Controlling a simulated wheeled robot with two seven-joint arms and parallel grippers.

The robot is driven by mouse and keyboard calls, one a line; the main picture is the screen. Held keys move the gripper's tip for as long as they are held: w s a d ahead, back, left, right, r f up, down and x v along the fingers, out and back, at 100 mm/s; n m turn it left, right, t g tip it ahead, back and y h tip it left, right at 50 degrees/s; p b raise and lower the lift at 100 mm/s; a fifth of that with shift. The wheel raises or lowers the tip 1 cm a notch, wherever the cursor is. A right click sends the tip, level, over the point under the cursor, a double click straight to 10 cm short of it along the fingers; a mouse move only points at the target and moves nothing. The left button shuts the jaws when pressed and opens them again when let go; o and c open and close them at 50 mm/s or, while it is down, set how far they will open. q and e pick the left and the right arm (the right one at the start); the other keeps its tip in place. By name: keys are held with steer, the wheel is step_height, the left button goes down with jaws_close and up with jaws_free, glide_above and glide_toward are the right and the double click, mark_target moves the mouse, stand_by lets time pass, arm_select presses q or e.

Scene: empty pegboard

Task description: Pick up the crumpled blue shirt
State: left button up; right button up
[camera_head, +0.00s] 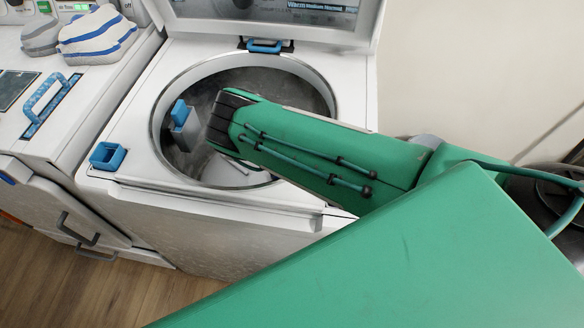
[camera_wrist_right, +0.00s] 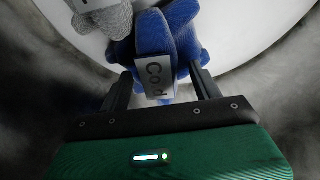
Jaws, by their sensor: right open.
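The crumpled blue shirt (camera_wrist_right: 168,40) lies in the washer drum in the right wrist view, with a white tag reading "Cold" on its near side. My right gripper (camera_wrist_right: 160,76) is open, one dark finger on each side of the blue shirt's near part. Whether the fingers touch the cloth I cannot tell. In the head view my right arm reaches down into the open drum from the right; its fingers and the blue shirt are hidden there. My left gripper is not in view.
A grey crumpled cloth (camera_wrist_right: 112,22) lies beside the blue shirt. The washer's round rim (camera_head: 318,75) surrounds my arm, and its raised lid (camera_head: 270,28) stands behind. A blue-and-grey fitting (camera_head: 181,122) is at the opening's left. A striped folded cloth (camera_head: 97,38) lies on the left machine.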

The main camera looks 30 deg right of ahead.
steer(key=shift+f, duration=0.25)
stand_by(0.3)
jaws_close()
